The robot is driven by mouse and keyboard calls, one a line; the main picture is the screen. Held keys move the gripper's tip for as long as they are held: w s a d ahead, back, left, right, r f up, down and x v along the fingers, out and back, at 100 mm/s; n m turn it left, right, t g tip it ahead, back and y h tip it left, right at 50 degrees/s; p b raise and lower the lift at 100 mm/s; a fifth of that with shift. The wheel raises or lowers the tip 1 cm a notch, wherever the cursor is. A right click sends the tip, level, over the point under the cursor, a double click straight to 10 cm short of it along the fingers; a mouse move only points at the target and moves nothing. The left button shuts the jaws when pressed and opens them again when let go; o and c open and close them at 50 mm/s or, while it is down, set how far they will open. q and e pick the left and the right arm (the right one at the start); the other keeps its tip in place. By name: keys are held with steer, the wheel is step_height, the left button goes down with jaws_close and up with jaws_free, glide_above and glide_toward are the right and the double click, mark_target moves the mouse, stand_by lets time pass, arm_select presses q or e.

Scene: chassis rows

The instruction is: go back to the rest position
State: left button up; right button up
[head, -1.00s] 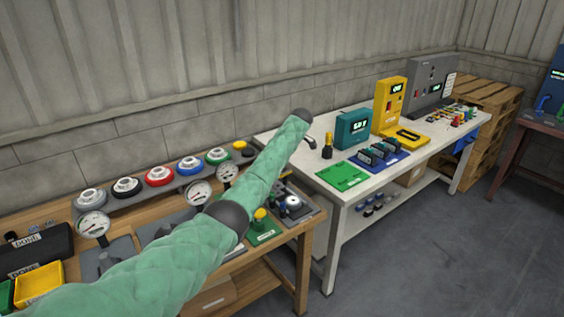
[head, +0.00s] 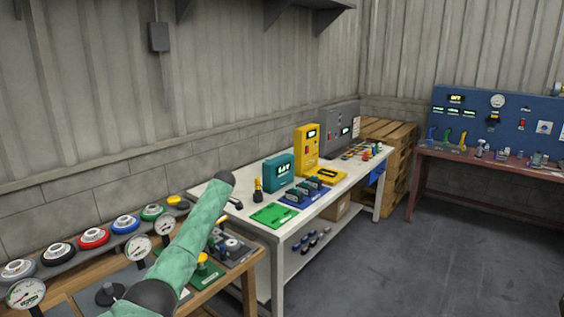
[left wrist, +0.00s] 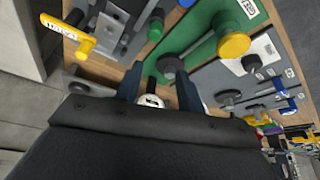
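My left arm, in a green sleeve, reaches over the wooden bench (head: 238,273) in the head view, and its gripper cannot be made out there. In the left wrist view my left gripper (left wrist: 158,80) has its two dark fingers apart. A round white-and-black part (left wrist: 152,100) shows between the fingers, partly hidden by the gripper body; I cannot tell how far below it is. Nothing is seen clamped. Bench fittings with a yellow knob (left wrist: 234,45) on a green plate (left wrist: 205,50) lie beyond the fingertips. My right gripper is in neither view.
Gauges (head: 138,246) and coloured round parts (head: 93,238) line the wooden bench. A white table (head: 235,208) with a teal box (head: 279,170) and a yellow box (head: 306,148) stands beyond. Pallets (head: 388,145) and a red-brown bench (head: 480,163) stand farther right. The floor (head: 430,265) at right is clear.

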arm_select(q)
steer(key=w+d+r+m+t+h, duration=0.1)
steer(key=w+d+r+m+t, duration=0.25)
steer(key=r+m, duration=0.35)
steer(key=w+d+r+m+t+h, duration=0.1)
steer(key=w+d+r+m+t, duration=0.1)
steer(key=d+r+m+t, duration=0.4)
steer(key=s+d+f+m+g+h, duration=0.1)
steer(key=s+f+m, duration=0.1)
steer(key=s+f, duration=1.15)
steer(key=s+f+m+g+h, duration=0.1)
steer(key=s+f, duration=0.9)
steer(key=f, duration=0.6)
steer(key=s+d+f+m+g+h, duration=0.1)
steer(key=s+f+m, duration=0.1)
steer(key=s+f, duration=1.15)
steer(key=s+f+g, duration=0.2)
steer(key=s+f, duration=0.7)
steer(key=s, duration=0.6)
steer(key=s+a+f+g, duration=0.1)
steer(key=s+f+g, duration=0.1)
steer(key=s+f, duration=0.7)
steer(key=s+f+n+g, duration=0.1)
steer(key=s+f, duration=0.9)
steer(key=s, duration=1.3)
steer(key=shift+a+g, duration=0.15)
steer(key=shift+g, duration=0.4)
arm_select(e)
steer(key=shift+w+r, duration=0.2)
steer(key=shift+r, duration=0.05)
